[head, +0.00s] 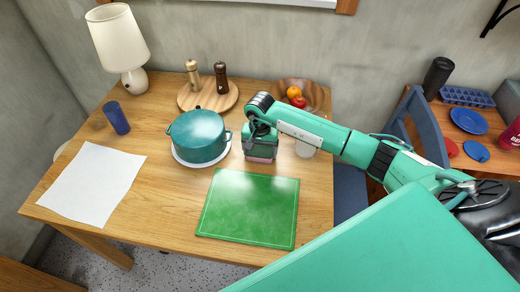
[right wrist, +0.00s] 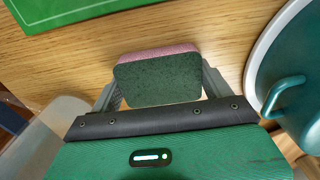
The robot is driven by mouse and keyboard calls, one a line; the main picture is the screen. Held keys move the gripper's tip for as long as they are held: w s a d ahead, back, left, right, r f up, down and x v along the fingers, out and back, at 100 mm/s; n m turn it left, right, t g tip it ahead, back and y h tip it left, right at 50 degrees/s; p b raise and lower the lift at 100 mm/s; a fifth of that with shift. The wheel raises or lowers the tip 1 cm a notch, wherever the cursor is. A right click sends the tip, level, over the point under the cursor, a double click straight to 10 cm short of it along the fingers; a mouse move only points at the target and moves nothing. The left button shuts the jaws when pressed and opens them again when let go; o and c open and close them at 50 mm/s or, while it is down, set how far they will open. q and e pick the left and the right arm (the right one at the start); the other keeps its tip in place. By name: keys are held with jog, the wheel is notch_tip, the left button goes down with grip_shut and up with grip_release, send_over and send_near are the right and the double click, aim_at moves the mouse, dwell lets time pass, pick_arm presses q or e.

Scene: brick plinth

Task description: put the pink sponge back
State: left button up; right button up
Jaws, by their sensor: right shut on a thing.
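Whether the sponge touches the table is hard to tell. My left gripper is not in view.
The teal pot (head: 198,136) stands on a white plate close left of the sponge. The green cutting board (head: 248,212) lies in front. A wooden bowl with fruit and a round board with two mills stand behind. White paper (head: 92,184) lies left.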

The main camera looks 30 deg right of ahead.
aim_at(260, 149)
jog(key=shift+f, duration=0.2)
jog(key=o, duration=0.9)
jog(key=shift+r, duration=0.5)
notch_tip(260, 149, up, 3)
jog(key=shift+w+r+b, duration=0.1)
jog(key=shift+r+b, duration=0.05)
jog(key=shift+b, duration=0.35)
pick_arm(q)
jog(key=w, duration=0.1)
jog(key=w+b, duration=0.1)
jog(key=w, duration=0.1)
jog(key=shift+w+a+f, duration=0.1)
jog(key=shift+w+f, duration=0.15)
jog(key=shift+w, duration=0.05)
pick_arm(e)
notch_tip(260, 149, up, 8)
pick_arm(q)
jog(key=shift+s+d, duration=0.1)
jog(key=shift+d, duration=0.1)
